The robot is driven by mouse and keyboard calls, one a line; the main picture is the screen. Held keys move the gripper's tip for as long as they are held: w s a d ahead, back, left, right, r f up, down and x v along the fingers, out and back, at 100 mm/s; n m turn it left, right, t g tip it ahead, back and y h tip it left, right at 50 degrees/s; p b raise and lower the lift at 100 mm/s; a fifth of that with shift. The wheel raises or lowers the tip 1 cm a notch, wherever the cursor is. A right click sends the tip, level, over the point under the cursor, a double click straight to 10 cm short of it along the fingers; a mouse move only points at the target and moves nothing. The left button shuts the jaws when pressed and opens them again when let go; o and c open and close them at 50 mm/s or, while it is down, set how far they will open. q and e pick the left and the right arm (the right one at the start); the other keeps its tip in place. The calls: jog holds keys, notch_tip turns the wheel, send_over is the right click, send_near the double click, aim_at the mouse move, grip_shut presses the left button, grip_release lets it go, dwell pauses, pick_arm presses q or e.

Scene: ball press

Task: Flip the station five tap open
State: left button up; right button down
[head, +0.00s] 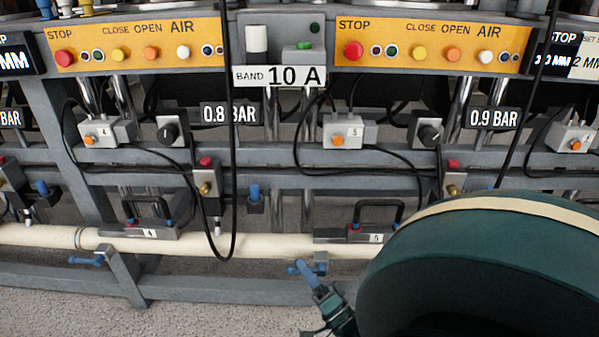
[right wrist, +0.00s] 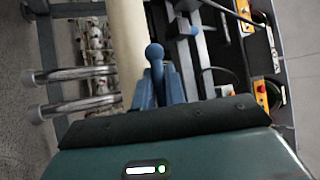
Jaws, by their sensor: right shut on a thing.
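The station five tap (head: 320,260) is a small blue tap under the cream pipe, below the block labelled 5. Its blue handle points left in the head view, across the pipe's underside. My right gripper (head: 306,272) comes up from below right, its blue fingers at that handle. In the right wrist view the fingers (right wrist: 156,88) are closed around the blue handle (right wrist: 155,52), whose round end stands out beyond them. The fingers hide part of the handle. My left gripper is not in view.
The cream pipe (head: 190,240) runs across just above the tap. A similar blue tap (head: 88,261) hangs below it at station four. A grey lower rail (head: 215,293) lies behind and below. A black cable (head: 233,200) loops down left of the tap.

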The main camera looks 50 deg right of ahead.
jog(key=c, duration=1.5)
grip_release()
jog(key=shift+o, duration=0.2)
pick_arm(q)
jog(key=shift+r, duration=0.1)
pick_arm(e)
jog(key=shift+s, duration=0.1)
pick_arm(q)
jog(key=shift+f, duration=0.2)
pick_arm(e)
jog(key=v, duration=1.3)
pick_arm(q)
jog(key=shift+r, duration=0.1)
pick_arm(e)
jog(key=shift+a, duration=0.1)
